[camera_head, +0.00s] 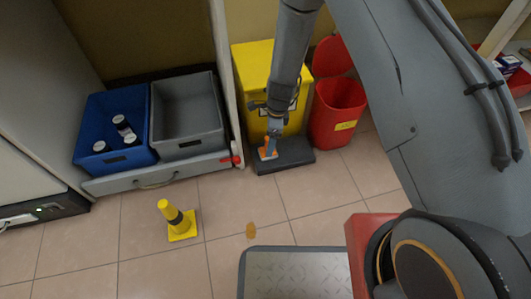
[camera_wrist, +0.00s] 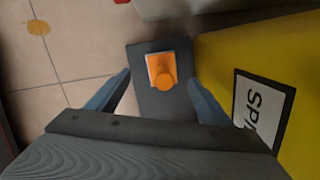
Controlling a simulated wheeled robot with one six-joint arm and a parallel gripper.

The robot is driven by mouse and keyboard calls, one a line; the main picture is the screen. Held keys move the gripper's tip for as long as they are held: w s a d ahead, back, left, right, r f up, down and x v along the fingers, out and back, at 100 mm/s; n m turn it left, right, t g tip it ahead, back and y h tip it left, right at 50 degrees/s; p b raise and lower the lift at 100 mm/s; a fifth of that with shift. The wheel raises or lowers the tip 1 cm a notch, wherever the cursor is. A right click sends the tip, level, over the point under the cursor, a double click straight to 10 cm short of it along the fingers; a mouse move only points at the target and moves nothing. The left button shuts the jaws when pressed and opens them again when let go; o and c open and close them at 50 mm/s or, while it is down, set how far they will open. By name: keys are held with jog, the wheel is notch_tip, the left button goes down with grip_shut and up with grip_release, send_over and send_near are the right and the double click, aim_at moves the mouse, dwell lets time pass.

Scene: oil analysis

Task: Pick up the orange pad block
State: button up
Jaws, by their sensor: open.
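The jaws are apart and empty, with one blue-grey finger on each side of the block. In the head view my gripper (camera_head: 271,143) is close above the block; contact cannot be told.
The dark slab (camera_head: 296,155) lies before a yellow bin (camera_head: 253,65). A red bin (camera_head: 340,100) stands to the right. Left is a pulled-out drawer with a blue crate (camera_head: 93,115) and a grey crate (camera_head: 187,139). A yellow cone (camera_head: 180,226) and an orange stain (camera_head: 251,230) are on the floor.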

jog(key=shift+w+r+n, duration=0.2)
jog(key=shift+r+n, duration=0.1)
jog(key=shift+r, duration=0.05)
jog(key=shift+a, duration=0.15)
jog(key=shift+a+f+b, duration=0.25)
jog(key=shift+f+b, duration=1.1)
jog(key=shift+f, duration=0.45)
jog(key=shift+a+f+b, duration=0.2)
jog(key=shift+f+b, duration=1.1)
jog(key=shift+f, duration=0.5)
jog(key=shift+r, duration=0.1)
jog(key=c, duration=1.3)
